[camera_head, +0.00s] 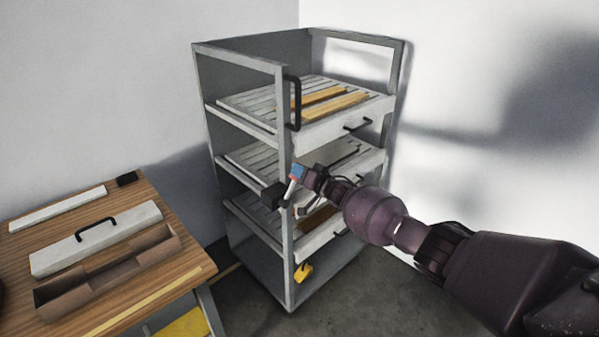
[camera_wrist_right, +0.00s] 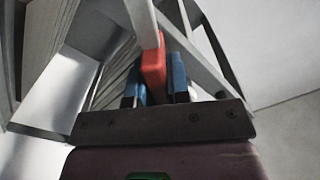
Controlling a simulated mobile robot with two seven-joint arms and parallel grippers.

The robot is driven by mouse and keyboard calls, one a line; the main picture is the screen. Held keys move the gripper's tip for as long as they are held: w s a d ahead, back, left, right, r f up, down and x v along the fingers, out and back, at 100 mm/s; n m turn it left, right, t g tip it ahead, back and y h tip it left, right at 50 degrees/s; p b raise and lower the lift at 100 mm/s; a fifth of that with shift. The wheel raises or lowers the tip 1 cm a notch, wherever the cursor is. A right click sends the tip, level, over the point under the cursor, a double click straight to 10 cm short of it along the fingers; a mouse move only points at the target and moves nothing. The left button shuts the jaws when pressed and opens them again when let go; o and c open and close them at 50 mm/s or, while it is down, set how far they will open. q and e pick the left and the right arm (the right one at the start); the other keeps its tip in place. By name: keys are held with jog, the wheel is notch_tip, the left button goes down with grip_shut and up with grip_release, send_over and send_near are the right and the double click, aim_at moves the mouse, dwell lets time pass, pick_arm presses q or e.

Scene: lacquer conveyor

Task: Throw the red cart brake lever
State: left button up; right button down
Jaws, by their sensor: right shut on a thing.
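The red cart brake lever (camera_wrist_right: 153,68) sits between the blue finger pads of my right gripper (camera_wrist_right: 156,82) in the right wrist view. A pale shaft runs on from the red part. In the head view my right gripper (camera_head: 297,172) is at the cart's front corner post, at about middle shelf height, shut on the lever. The fingers hide most of the red part there. The grey cart (camera_head: 287,225) stands against the wall with several trays on its shelves. My left gripper is not in view.
A wooden table (camera_head: 190,268) at the left bears a white box with a black handle (camera_head: 97,230), a brown open trough (camera_head: 110,275) and a white strip (camera_head: 58,209). A yellow object (camera_head: 303,272) is low on the cart. Bare floor lies right of the cart.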

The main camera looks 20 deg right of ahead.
jog(key=c, duration=1.2)
grip_release()
jog(key=shift+d, duration=0.1)
jog(key=shift+c, duration=0.2)
jog(key=shift+o, duration=0.8)
jog(key=shift+f, duration=0.1)
jog(key=shift+s, duration=0.1)
jog(key=shift+s+d, duration=0.25)
jog(key=shift+s, duration=0.4)
jog(key=p+v, duration=0.1)
jog(key=v, duration=0.8)
jog(key=shift+p, duration=0.3)
